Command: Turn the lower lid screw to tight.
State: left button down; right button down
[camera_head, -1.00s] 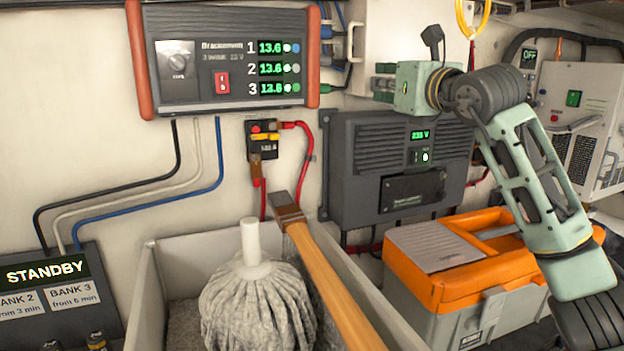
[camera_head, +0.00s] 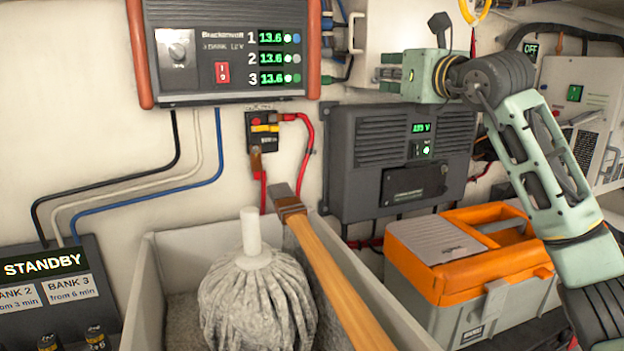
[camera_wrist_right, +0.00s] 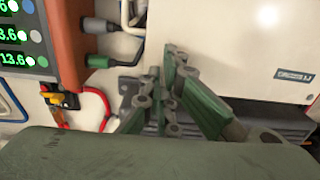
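The white box (camera_head: 400,30) at the top centre is cut off by the head view's upper edge. Its plain pale face (camera_wrist_right: 235,40), with a small label, fills the upper right of the right wrist view. My right gripper (camera_head: 385,79) points left in front of that lower edge, above the dark inverter. Its fingers (camera_wrist_right: 172,85) also show in the wrist view, close together, with nothing clearly between them. My left gripper is not in view.
The charger (camera_head: 205,90) hangs at left of the box, with cables below. The dark inverter (camera_head: 350,200) is below my gripper. A grey bin (camera_head: 185,240) holds a mop (camera_head: 255,300) and a wooden-handled tool (camera_head: 335,280). An orange-lidded toolbox (camera_head: 420,280) stands at right.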

jog(key=shift+w+d, duration=0.1)
jog(key=shift+d, duration=0.1)
jog(key=b+v, duration=0.4)
jog(key=v, duration=0.1)
jog(key=shift+d+r, duration=0.15)
dwell(0.3)
